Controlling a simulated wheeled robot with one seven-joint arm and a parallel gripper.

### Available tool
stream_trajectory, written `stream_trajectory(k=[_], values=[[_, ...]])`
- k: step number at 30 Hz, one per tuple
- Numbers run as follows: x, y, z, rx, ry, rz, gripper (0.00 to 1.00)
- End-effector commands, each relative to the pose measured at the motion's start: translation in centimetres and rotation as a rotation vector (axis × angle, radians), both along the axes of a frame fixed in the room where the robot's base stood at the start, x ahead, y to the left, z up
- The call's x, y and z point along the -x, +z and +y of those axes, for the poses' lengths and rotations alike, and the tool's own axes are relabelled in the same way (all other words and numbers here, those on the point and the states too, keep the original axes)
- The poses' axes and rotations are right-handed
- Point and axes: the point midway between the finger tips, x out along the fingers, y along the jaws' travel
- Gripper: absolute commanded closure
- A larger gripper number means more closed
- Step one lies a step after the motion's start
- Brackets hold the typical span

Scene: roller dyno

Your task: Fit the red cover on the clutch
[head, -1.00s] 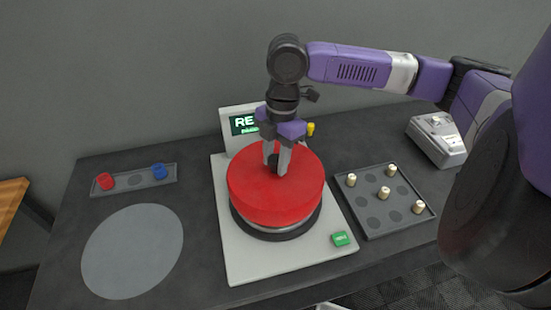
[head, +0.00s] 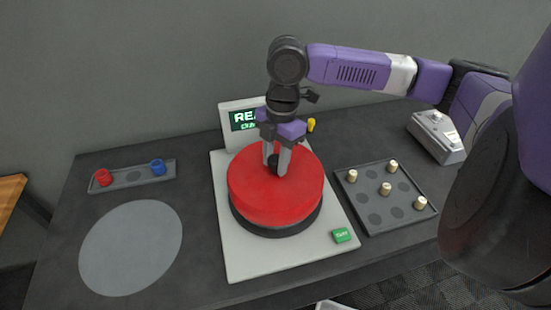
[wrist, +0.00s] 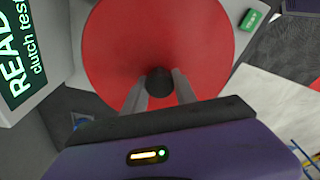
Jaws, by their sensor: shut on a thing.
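The red cover (head: 300,190) is a wide round drum shape with a dark knob in its top centre. It sits over the dark round base of the clutch (head: 278,228), and most of the clutch is hidden beneath it. The cover looks about level. My gripper (head: 277,170) points down at the top of the cover, shut on the dark knob. In the wrist view the knob (wrist: 159,84) is between the two fingers, with the red cover (wrist: 150,35) spread around it.
The pale test plate (head: 240,262) has a green button (head: 342,235) and a display (head: 243,121) behind. A tray of pegs (head: 403,225) and a grey box (head: 437,138) lie right. A small tray (head: 131,178) with red and blue caps and a bare grey disc (head: 130,248) lie left.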

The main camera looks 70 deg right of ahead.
Motion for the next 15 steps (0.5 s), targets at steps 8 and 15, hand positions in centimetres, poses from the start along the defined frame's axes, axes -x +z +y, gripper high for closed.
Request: stream_trajectory(k=[8,15], values=[[0.0,-0.7,0.0,0.0,0.0,-0.001,1.0],[0.0,-1.2,0.0,0.0,0.0,-0.001,1.0]])
